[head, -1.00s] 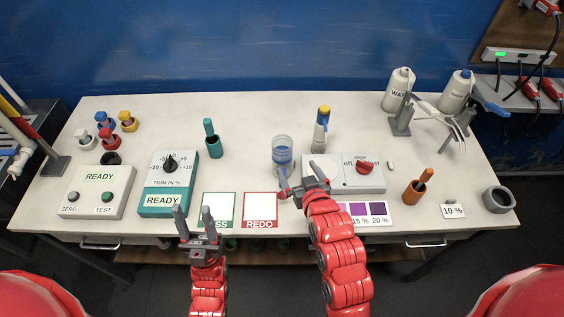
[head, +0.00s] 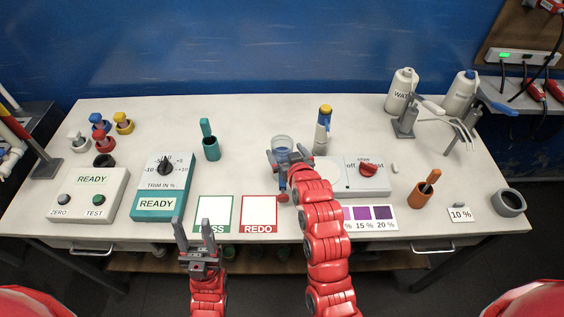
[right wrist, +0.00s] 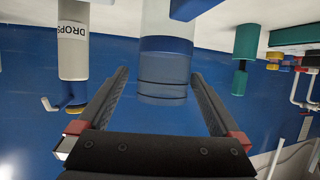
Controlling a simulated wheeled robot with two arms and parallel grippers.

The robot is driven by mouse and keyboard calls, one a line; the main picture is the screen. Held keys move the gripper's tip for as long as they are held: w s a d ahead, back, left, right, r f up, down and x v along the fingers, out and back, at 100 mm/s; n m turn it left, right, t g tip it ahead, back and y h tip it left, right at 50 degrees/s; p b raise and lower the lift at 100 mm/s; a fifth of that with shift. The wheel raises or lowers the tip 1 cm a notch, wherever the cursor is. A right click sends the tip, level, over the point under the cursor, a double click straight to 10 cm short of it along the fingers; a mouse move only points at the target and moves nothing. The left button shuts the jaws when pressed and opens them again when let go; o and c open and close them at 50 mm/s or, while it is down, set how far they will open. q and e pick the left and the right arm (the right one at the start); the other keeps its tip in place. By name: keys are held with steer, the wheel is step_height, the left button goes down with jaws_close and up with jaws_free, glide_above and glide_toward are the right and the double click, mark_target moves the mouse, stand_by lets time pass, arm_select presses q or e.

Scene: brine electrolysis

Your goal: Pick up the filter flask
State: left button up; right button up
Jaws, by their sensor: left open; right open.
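The clear glass vessel with blue liquid, which I take for the filter flask (head: 282,142), stands upright at the middle of the table. A blue side piece (head: 282,178) with a red end shows in front of it. My right gripper (head: 288,157) is open at the flask and hides its lower part in the head view. In the right wrist view the flask (right wrist: 165,62) lies between the two open fingers (right wrist: 160,78), with a gap visible on each side. My left gripper (head: 197,240) is open and empty at the table's front edge.
A white bottle with blue and yellow parts (head: 323,130) stands close right of the flask. A grey box with a red knob (head: 367,175) is to the right. A teal holder (head: 210,147) stands left. Space behind the flask is clear.

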steer(key=shift+a+p+x, duration=0.1)
steer(key=shift+p+x, duration=0.7)
steer(key=shift+x, duration=0.3)
steer(key=shift+a+p+x, duration=0.15)
steer(key=shift+p+x, duration=0.6)
steer(key=shift+x, duration=0.35)
steer(key=shift+w+a+f, duration=0.15)
steer(key=shift+w+f, duration=0.1)
steer(key=shift+w, duration=0.15)
jaws_close()
